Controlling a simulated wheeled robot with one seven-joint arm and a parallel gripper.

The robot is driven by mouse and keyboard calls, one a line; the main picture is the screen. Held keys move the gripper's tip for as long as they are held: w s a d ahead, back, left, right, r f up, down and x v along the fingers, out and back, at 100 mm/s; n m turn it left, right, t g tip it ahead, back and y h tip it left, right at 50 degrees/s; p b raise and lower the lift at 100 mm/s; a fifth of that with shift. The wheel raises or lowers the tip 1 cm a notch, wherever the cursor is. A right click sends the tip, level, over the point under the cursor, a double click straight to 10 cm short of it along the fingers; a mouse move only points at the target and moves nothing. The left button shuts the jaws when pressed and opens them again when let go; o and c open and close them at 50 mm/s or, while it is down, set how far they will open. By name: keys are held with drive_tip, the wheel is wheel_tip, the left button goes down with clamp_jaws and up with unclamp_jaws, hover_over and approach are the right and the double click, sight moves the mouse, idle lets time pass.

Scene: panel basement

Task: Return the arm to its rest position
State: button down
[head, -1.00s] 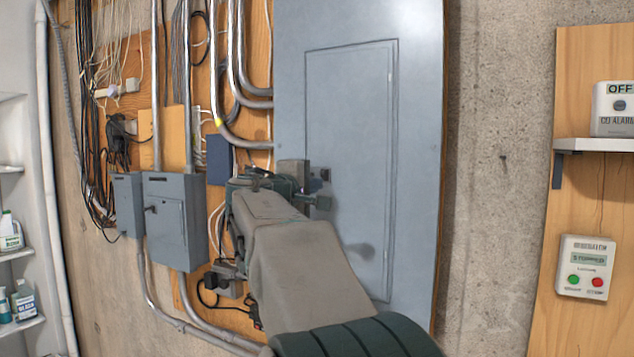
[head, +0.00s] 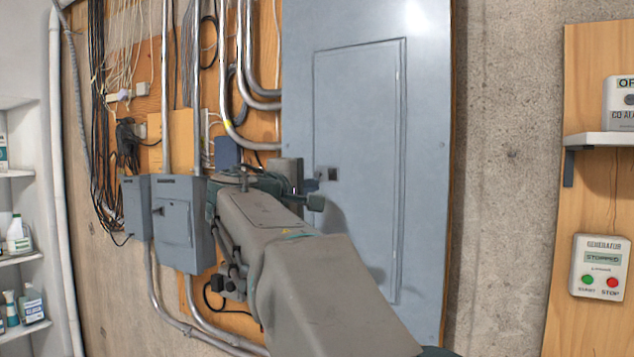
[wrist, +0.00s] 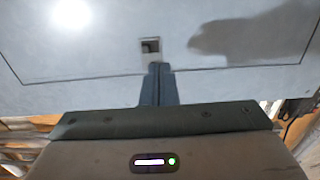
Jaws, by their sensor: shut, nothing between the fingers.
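My arm reaches from the bottom of the head view toward the large grey electrical panel (head: 425,150). My gripper (head: 318,190) is in front of the panel door (head: 365,110), near the door's small dark latch (head: 332,174). In the wrist view my gripper (wrist: 159,68) shows its two fingers together with nothing between them. Their tips point at the latch (wrist: 150,48), and I cannot tell whether they touch it. The panel door looks closed.
A small grey switch box (head: 178,225) and conduits (head: 240,90) are left of the arm. Shelves with bottles (head: 30,303) stand at the far left. A generator control box (head: 600,266) reading STOPPED and a shelf (head: 600,139) are at the right. Bare concrete wall lies between.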

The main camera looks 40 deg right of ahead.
drive_tip(key=s+a+f+m+g+y, duration=0.1)
drive_tip(key=s+a+f+y, duration=0.4)
drive_tip(key=a+f, duration=0.4)
drive_tip(key=s+a+f+m+g+y, duration=0.1)
drive_tip(key=s+a+f+y, duration=0.5)
drive_tip(key=f, duration=1.2)
drive_tip(key=s+a+f+m+g+y, duration=0.1)
drive_tip(key=s+a+f+y, duration=0.4)
drive_tip(key=a+f, duration=0.7)
drive_tip(key=s+f+m, duration=0.1)
drive_tip(key=s+f, duration=0.1)
drive_tip(key=shift+s+y, duration=0.3)
